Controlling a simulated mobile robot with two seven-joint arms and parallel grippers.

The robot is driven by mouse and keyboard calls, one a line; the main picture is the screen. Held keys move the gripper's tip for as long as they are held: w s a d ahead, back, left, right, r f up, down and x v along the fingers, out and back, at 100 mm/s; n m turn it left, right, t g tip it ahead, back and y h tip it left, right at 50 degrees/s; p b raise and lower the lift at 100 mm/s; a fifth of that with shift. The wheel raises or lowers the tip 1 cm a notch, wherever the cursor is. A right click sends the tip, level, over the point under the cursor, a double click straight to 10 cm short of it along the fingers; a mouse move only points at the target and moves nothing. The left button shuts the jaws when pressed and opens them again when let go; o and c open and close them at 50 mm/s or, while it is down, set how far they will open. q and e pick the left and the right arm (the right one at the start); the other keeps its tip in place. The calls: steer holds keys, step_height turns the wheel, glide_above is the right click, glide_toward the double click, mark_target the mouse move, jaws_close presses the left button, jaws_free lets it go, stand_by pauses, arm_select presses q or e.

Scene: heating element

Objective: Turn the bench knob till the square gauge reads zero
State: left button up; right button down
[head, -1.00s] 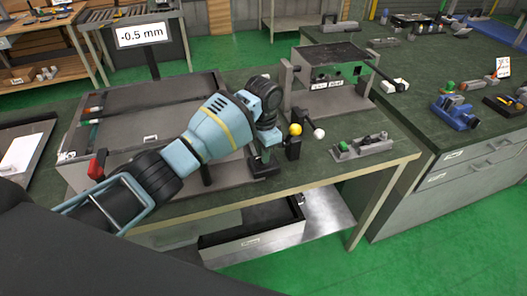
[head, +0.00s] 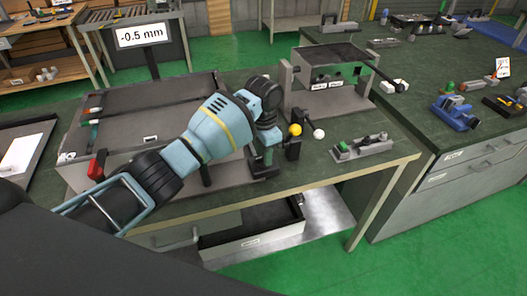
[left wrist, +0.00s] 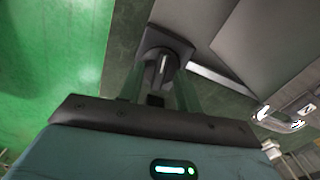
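The gauge, a rectangular white sign (head: 140,35) on a dark post at the back of the bench, reads -0.5 mm. In the left wrist view the knob (left wrist: 162,66), dark and round with a raised grip bar, sits on a dark square mount. My left gripper (left wrist: 160,84) points at it, with its two fingers apart on either side of the knob; I cannot tell whether they touch it. In the head view my left gripper (head: 262,152) is at the bench's front edge and mostly hides the knob. My right gripper is not in view.
A yellow ball (head: 295,130) and a white ball knob (head: 319,134) stand just right of my gripper. A grey fixture (head: 364,147) lies farther right, with a framed box (head: 335,98) behind. An open drawer (head: 252,240) is below the bench (head: 390,158).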

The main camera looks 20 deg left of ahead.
arm_select(q)
step_height(320, 180, up, 8)
steer(key=shift+f, duration=0.15)
steer(key=shift+f, duration=0.1)
stand_by(0.5)
